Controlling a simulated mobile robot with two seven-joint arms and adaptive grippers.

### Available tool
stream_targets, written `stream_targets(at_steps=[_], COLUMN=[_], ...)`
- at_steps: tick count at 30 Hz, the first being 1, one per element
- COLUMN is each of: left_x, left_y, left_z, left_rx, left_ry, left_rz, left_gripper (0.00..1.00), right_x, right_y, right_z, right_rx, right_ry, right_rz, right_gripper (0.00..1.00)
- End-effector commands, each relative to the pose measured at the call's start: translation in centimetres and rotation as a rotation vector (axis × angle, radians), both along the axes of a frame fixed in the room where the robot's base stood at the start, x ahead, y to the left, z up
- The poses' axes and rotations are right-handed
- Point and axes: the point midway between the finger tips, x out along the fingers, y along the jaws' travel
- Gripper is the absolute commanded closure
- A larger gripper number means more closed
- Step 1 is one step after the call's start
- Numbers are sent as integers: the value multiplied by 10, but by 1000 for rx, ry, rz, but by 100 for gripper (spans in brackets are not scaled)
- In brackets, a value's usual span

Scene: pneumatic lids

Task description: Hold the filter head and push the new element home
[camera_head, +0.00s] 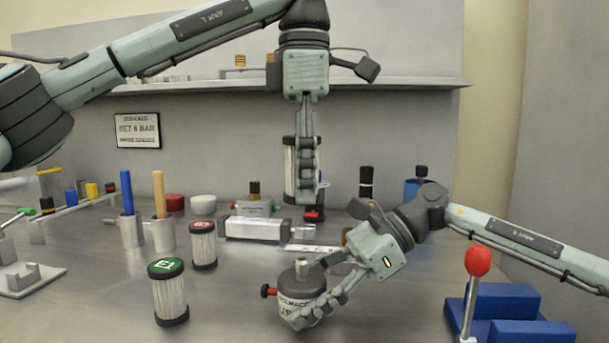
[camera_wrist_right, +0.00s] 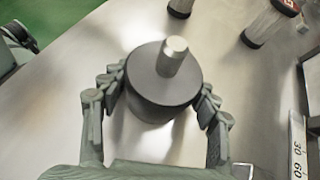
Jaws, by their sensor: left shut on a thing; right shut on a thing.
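The filter head (camera_head: 287,279) is a dark round body with a metal stub on top, a white lettered band and a red knob on its left. My right gripper (camera_head: 304,318) is shut on it low over the bench. In the right wrist view the filter head (camera_wrist_right: 163,85) sits between both fingers. My left gripper (camera_head: 308,196) points down, shut on a white pleated element with black end caps (camera_head: 290,165), partly hidden behind the fingers. This element is above and behind the filter head, apart from it. A green-topped element (camera_head: 169,295) and a red-topped element (camera_head: 203,248) stand upright on the bench.
Blue- and wooden-handled tools (camera_head: 158,195) stand in metal cups at left. A metal block (camera_head: 252,228) lies behind the filter head. Blue blocks (camera_head: 508,298) and a red-knobbed lever (camera_head: 478,262) are at front right. Bare bench (camera_head: 110,300) lies at front left.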

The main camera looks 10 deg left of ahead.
Motion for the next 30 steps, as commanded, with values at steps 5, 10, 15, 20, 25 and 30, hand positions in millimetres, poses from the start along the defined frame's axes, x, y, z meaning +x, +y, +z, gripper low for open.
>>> stream_targets(at_steps=[5,10,15,20,25,30], left_x=[0,0,0,0,0,-1], left_y=[0,0,0,0,0,0], left_z=[0,-1,-7,-21,-38,-54], left_rx=[0,0,1,2,1,1], left_ry=[0,0,1,2,2,1], left_rz=[0,-1,-18,-58,-110,-160], left_gripper=[89,89,89,89,89,89], right_x=[-2,-2,-3,-3,-3,-3], right_y=[-1,-1,-1,-1,-1,-1], right_z=[-7,-8,-8,-8,-9,-9], right_rx=[-11,-12,-13,-13,-13,-13], right_ry=[6,7,7,8,8,8], right_rz=[6,6,7,8,8,8], right_gripper=[69,69,69,69,69,69])
